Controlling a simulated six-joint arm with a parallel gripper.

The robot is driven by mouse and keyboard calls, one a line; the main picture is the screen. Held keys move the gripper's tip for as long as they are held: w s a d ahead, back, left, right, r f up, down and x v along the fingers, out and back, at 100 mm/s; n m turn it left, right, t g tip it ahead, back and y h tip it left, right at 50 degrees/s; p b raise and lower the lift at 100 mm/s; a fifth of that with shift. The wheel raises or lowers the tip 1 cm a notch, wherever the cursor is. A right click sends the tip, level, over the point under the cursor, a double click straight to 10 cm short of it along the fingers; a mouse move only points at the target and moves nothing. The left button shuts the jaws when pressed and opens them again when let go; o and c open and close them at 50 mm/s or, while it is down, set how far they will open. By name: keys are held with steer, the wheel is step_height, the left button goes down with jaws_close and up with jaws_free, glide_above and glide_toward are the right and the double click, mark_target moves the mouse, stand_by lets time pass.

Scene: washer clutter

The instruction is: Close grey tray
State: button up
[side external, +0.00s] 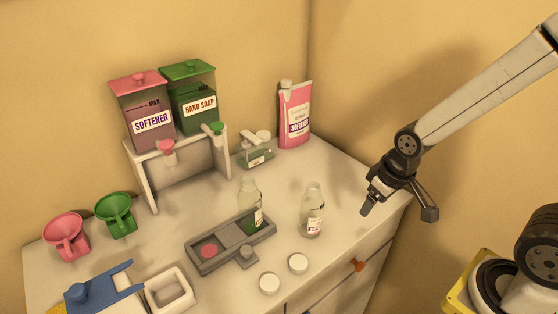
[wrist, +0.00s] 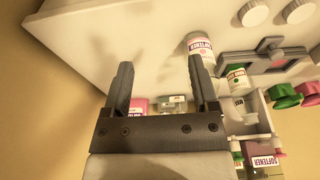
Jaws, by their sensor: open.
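The grey tray (side external: 202,266) lies on the white cabinet top in the side external view. It has a red patch (side external: 208,250) at its left end, a grey sliding cover (side external: 231,236) at the middle, and a grey knob (side external: 247,256) at its front side. A clear bottle (side external: 249,196) stands at its right end over a green patch.
A second clear bottle (side external: 312,212) stands between the tray and my gripper. Two white caps (side external: 269,284) lie in front. A pink pouch (side external: 295,115) and the dispenser stand (side external: 145,178) are behind. Pink and green funnels (side external: 66,236) and a blue-handled item (side external: 98,290) are left.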

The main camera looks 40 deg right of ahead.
steer(key=shift+r, duration=0.2)
step_height(320, 180, up, 5)
steer(key=n+g, duration=0.3)
steer(key=n, duration=0.1)
glide_above(246, 248)
steer(key=shift+n, duration=0.3)
step_height(246, 248, down, 7)
steer(key=shift+s+r, duration=0.1)
steer(key=shift+f, duration=0.5)
steer(key=shift+f, duration=0.15)
steer(key=shift+f, duration=3.7)
